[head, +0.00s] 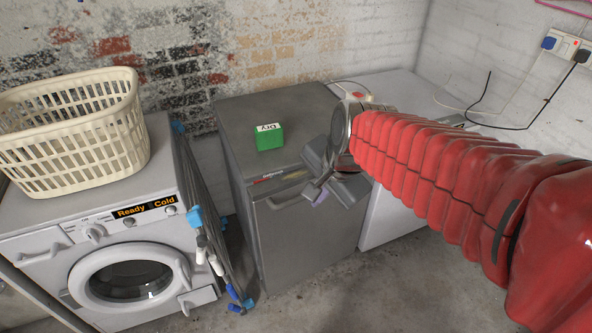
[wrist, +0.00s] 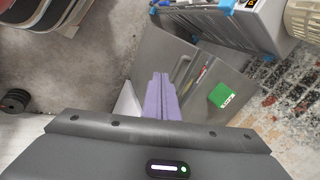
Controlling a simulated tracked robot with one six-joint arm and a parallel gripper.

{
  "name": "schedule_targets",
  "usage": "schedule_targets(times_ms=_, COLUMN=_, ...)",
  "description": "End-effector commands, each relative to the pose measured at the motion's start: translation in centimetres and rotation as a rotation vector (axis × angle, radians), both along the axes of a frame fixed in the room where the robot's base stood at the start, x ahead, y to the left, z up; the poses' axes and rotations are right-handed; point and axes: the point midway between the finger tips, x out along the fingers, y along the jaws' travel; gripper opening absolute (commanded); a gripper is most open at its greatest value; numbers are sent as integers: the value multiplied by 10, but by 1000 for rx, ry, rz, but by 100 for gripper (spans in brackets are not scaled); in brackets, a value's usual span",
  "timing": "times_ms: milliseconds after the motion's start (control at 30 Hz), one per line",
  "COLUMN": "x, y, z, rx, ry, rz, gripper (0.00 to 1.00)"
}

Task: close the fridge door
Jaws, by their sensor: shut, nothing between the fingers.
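The grey fridge (head: 245,140) stands between the washing machine and a white appliance. Its door (head: 310,240) faces forward and looks about in line with the body; I cannot tell whether a small gap is left. A handle (head: 288,198) runs along the door's upper edge, below a strip with small labels. My gripper (head: 318,194) is shut and empty, in front of the fridge's upper right corner, and hides part of the top and door edge. In the wrist view, its purple fingers (wrist: 161,97) lie together over the fridge; I cannot tell whether they touch it.
A green box (head: 269,136) lies on the fridge top. At left are a washing machine (head: 45,230) with a laundry basket (head: 75,130) and a folded drying rack (head: 205,220). A white appliance (head: 385,215) stands close at right. The floor in front is clear.

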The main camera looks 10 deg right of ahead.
Motion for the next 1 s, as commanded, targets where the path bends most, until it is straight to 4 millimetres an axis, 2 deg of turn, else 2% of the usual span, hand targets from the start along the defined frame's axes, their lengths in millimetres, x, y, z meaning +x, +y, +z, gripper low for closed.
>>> schedule_targets(times_ms=300, x=-46, y=-21, z=16, rx=-173, ry=-75, rz=283, gripper=0)
schedule_targets(times_ms=700, x=-103, y=-45, z=22, rx=-407, ry=-137, rz=633, gripper=0)
schedule_targets(times_ms=1000, x=-130, y=-55, z=20, rx=-532, ry=-153, rz=810, gripper=0)
